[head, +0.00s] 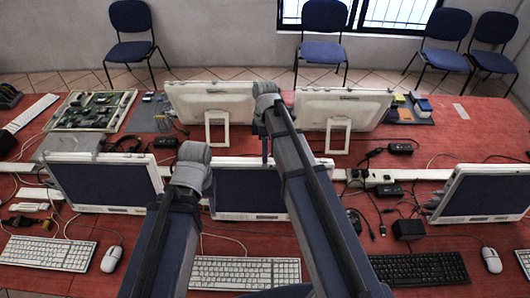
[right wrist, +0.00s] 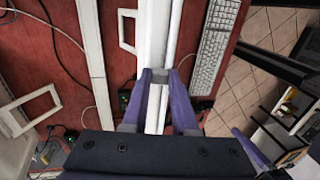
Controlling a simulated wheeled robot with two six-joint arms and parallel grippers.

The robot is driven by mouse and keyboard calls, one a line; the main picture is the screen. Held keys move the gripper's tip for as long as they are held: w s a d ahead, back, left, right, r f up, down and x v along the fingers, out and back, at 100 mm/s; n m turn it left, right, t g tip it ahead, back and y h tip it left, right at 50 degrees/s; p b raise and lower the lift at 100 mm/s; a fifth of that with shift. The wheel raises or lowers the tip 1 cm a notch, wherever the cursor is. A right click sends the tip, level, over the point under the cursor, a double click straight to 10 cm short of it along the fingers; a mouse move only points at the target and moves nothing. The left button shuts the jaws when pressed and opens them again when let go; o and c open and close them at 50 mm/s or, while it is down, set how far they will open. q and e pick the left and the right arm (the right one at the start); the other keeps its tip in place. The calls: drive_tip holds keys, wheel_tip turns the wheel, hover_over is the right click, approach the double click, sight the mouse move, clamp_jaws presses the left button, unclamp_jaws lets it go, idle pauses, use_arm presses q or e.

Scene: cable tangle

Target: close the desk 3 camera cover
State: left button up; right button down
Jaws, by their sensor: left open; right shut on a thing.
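The middle front monitor (head: 248,193) stands on the red desk, its dark screen facing me and partly hidden by my arms. My right gripper (head: 265,148) points down at its top edge. In the right wrist view my right gripper (right wrist: 161,82) has its two purple fingers astride the white top edge of the monitor (right wrist: 154,40). A small grey piece (right wrist: 160,76), which looks like the camera cover, sits between the fingertips. It is too small to tell how far it is slid. My left arm ends left of this monitor; its fingers are hidden.
Monitors stand at the front left (head: 105,182) and front right (head: 482,193), with two more at the back. White keyboards (head: 245,272), a black keyboard (head: 420,268), mice and loose cables lie on the desk. Behind it are blue chairs (head: 322,30).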

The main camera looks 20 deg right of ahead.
drive_tip(key=shift+s+d, duration=0.2)
drive_tip(key=shift+d, duration=0.45)
drive_tip(key=shift+s+d, duration=0.2)
drive_tip(key=shift+d, duration=0.45)
drive_tip(key=c, duration=0.7)
unclamp_jaws()
drive_tip(key=p+v, duration=0.7)
drive_tip(key=v, duration=0.1)
drive_tip(key=shift+p, duration=0.35)
drive_tip(key=shift+f, duration=0.1)
